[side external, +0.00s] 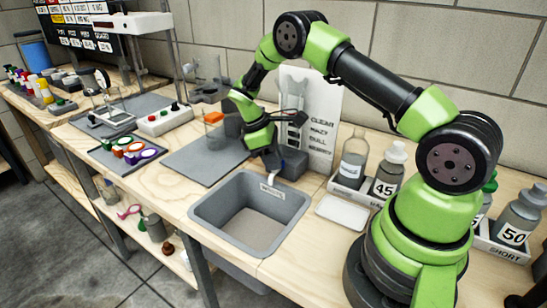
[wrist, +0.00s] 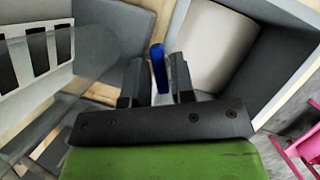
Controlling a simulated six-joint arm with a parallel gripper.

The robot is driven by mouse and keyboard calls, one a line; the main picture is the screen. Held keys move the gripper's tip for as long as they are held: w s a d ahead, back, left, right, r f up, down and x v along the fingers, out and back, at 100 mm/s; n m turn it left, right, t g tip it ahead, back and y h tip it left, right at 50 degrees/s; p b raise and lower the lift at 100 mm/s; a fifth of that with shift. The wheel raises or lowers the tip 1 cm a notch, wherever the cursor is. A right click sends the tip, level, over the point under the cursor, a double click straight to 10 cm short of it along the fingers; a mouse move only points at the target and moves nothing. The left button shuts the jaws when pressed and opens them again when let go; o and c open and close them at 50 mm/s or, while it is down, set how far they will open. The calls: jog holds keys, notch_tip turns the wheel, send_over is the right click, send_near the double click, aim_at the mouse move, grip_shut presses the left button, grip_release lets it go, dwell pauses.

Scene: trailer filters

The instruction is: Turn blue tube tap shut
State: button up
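The blue tap handle (wrist: 158,68) stands upright between the two fingers of my gripper (wrist: 156,77) in the wrist view. The fingers are apart on either side of it; a narrow gap shows on the left, and I cannot tell whether the right finger touches it. In the side view my gripper (side external: 270,160) points down at the back edge of the grey sink (side external: 205,212), and only a speck of blue shows beside it. A pale spout (side external: 274,180) hangs over the sink's back rim. The tube behind the handle is mostly hidden.
A grey mat with a beaker (side external: 215,135) lies left.

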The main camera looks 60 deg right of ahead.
jog(key=v, duration=1)
jog(key=shift+w, duration=0.1)
